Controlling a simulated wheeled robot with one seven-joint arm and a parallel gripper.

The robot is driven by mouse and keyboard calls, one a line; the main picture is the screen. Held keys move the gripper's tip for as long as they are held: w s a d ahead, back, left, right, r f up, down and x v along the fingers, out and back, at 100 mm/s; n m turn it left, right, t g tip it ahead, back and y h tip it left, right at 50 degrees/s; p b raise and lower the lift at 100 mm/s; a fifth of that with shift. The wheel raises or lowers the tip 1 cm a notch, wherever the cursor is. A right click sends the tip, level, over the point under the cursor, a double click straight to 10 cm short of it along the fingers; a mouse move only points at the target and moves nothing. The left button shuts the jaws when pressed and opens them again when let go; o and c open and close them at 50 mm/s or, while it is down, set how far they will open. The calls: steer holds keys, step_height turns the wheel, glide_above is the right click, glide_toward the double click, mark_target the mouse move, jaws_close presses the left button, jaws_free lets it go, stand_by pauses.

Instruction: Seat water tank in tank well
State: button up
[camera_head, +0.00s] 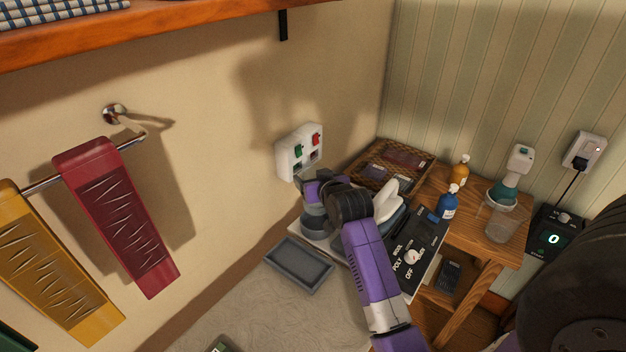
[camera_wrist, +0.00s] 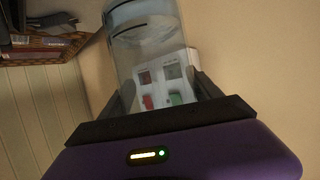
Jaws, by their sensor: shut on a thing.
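My gripper (camera_wrist: 162,88) is shut on the water tank (camera_wrist: 143,35), a clear see-through cylinder that stands between the two dark fingers in the wrist view. In the head view the tank (camera_head: 313,222) looks greyish and is partly hidden by my gripper and wrist. It is over the left end of the steam-iron station, whose black dial panel (camera_head: 411,258) reads WOOL, POLY and OFF. A white iron (camera_head: 388,200) rests on the station. The tank well is hidden or not distinguishable behind my arm, so I cannot tell whether the tank touches it.
A grey tray (camera_head: 299,266) lies left of the station. A wall box (camera_head: 299,151) with green and red switches is close behind my gripper. A woven tray (camera_head: 394,165), orange (camera_head: 460,171) and blue (camera_head: 448,203) bottles and a clear jug (camera_head: 499,220) stand farther right.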

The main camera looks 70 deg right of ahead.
steer(key=shift+f+b, duration=1.95)
steer(key=shift+f, duration=0.2)
steer(key=shift+f+b, duration=1.25)
steer(key=shift+f, duration=0.85)
steer(key=shift+f, duration=0.15)
steer(key=o, duration=1.7)
steer(key=shift+c, duration=0.2)
steer(key=shift+o, duration=0.2)
steer(key=shift+s+a+p, duration=0.95)
steer(key=shift+s+a, duration=1.1)
steer(key=shift+a, duration=0.2)
steer(key=shift+s+a+p, duration=0.9)
steer(key=shift+s+a, duration=1.15)
steer(key=shift+a, duration=0.15)
